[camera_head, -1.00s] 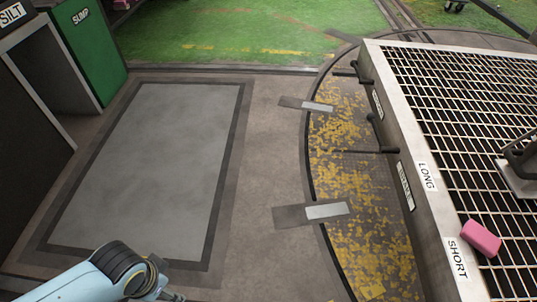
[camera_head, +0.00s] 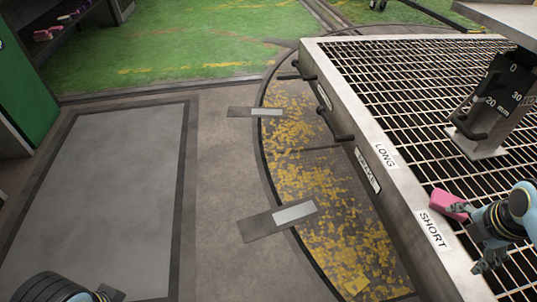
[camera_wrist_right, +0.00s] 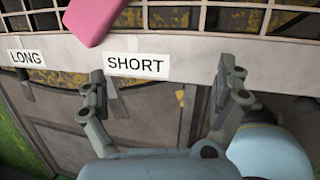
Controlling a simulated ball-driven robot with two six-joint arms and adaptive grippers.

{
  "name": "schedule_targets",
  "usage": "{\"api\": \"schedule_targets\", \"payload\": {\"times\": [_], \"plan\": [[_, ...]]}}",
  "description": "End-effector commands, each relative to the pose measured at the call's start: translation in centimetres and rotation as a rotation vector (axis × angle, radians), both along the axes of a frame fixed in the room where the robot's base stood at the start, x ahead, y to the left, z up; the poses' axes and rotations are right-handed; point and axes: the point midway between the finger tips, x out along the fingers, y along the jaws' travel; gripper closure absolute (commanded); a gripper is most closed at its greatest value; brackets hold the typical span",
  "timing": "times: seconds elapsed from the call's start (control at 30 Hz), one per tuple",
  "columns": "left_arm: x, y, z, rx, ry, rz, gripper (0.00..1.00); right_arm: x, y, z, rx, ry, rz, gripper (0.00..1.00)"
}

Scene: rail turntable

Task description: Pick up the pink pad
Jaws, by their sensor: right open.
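The pink pad (camera_head: 447,203) lies on the wire-mesh top near its front-left edge, above the SHORT label. In the wrist view the pad (camera_wrist_right: 96,18) is at the top, cut off by the frame, beyond the left finger and not between the fingers. My right gripper (camera_head: 472,236) is open and empty beside the pad; in the head view one finger overlaps the pad's right end, and I cannot tell whether it touches. The open fingers also show in the wrist view (camera_wrist_right: 161,80). My left arm is at the bottom left edge, its gripper mostly cut off.
The mesh table's light metal rim (camera_head: 345,105) carries the LONG label (camera_head: 385,156) and SHORT label (camera_head: 433,229). A post with a numbered scale (camera_head: 497,95) stands on the mesh behind the pad. Dark handles (camera_head: 341,136) stick out from the table's side. Open floor lies left.

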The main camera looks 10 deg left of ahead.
Motion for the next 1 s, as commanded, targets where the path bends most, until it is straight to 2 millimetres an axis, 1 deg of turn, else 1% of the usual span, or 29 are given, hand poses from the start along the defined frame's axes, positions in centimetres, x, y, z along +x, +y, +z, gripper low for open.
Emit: {"api": "schedule_targets", "payload": {"times": [0.03,0.13,0.23,0.3,0.37,0.47,0.63,0.7,0.87,0.97,1.0], "plan": [[-0.1,-0.1,-0.4,-0.001,0.005,-0.002,0.23,2.2,-0.4,0.6,-0.047,0.000,0.134,0.00],[0.1,-0.2,-0.1,-0.001,0.005,-0.003,0.23,5.5,-0.8,2.6,-0.136,0.006,0.386,0.00],[0.2,-0.3,0.2,-0.002,0.008,-0.005,0.23,7.6,-1.2,4.3,-0.203,0.014,0.568,0.00],[0.3,-0.4,0.4,-0.002,0.007,-0.005,0.23,8.5,-1.3,5.0,-0.234,0.019,0.649,0.00],[0.4,-0.4,0.5,-0.002,0.005,-0.005,0.23,9.0,-1.4,5.3,-0.250,0.022,0.692,0.00],[0.9,-0.7,1.0,-0.008,-0.012,-0.007,0.23,9.5,-1.6,4.4,-0.260,0.027,0.720,0.00],[2.4,-1.6,2.6,-0.027,-0.067,-0.012,0.23,10.4,-1.9,1.5,-0.259,0.029,0.719,0.00],[2.8,-1.8,3.3,-0.033,-0.084,-0.014,0.23,10.7,-2.0,0.7,-0.259,0.027,0.719,0.00],[3.4,-2.1,4.4,-0.040,-0.110,-0.016,0.23,11.1,-2.1,0.0,-0.260,0.025,0.718,0.00],[3.9,-2.5,5.1,-0.048,-0.132,-0.020,0.23,11.3,-2.0,-1.1,-0.259,0.027,0.718,0.00],[4.2,-2.7,5.6,-0.053,-0.146,-0.021,0.23,11.3,-1.9,-1.8,-0.258,0.028,0.718,0.00]]}}
